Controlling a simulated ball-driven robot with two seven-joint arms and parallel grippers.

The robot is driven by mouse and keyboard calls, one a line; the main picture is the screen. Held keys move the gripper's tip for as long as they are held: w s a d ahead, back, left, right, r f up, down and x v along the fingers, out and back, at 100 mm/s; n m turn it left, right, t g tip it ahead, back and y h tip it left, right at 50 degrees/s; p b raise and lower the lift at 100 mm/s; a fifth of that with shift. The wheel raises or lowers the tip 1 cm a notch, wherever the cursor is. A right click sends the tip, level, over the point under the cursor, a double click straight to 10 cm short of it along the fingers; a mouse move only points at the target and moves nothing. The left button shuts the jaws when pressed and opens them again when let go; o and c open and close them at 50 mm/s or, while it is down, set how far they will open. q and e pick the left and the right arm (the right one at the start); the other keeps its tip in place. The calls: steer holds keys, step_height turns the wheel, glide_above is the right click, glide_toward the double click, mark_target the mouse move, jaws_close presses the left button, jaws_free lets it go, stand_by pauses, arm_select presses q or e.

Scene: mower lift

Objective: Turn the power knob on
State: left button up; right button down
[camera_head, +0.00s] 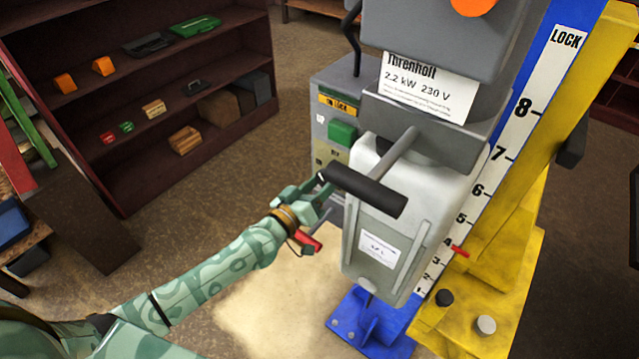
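A grey control cabinet (330,84) stands behind the lift, with a yellow label strip (339,105) and a green block-like control (343,132) on its front. A red handle-like part (309,241) shows low in front of the cabinet, just below my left gripper. I cannot tell which part is the power knob. My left gripper (322,192) is in front of the cabinet's lower part, close to the end of a black grip bar (366,190). Its fingers overlap with the bar and cabinet, so contact and opening are unclear. My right gripper is not in view.
The grey lift unit (440,85) and its pale tank (400,185) stand right of my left gripper. A blue-and-yellow mast (575,120) with a number scale is further right. Dark red shelves (130,75) stand at back left. Floor between is open.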

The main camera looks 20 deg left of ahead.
arm_select(q)
steer(key=n, duration=1.1)
steer(key=shift+n, duration=0.4)
stand_by(0.3)
steer(key=o, duration=1)
steer(key=shift+b+v, duration=0.6)
steer(key=shift+v, duration=7.6)
